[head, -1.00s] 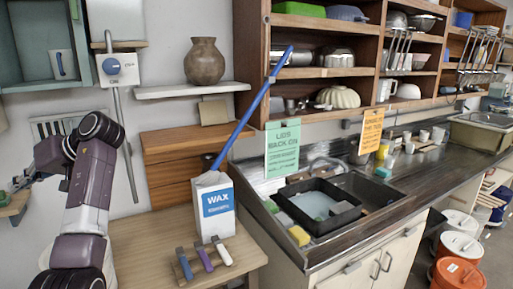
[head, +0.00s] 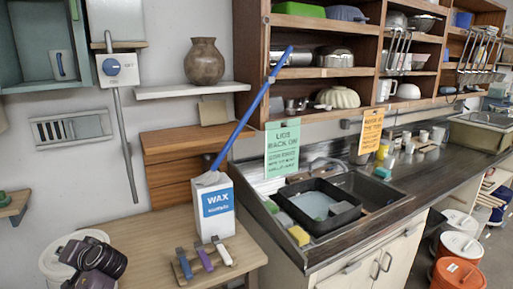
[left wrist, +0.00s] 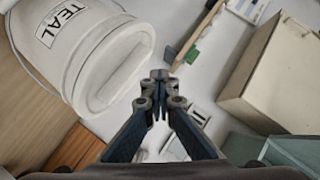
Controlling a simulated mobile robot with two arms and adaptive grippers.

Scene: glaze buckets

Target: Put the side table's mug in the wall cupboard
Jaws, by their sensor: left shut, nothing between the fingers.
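The open grey-teal wall cupboard (head: 88,44) is at the upper left of the head view. I see no mug on the wooden table (head: 135,228). In the left wrist view my left gripper (left wrist: 158,78) is shut and empty, beside a white bucket marked TEAL (left wrist: 85,50), apparently not gripping it. My right gripper is not in view.
A WAX box (head: 213,207) with a blue stick and several coloured-handled tools (head: 203,260) take up the table's right part. A white bucket rim (head: 62,262) shows behind my arm. A small shelf (head: 14,206) with a green thing juts out at the left edge.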

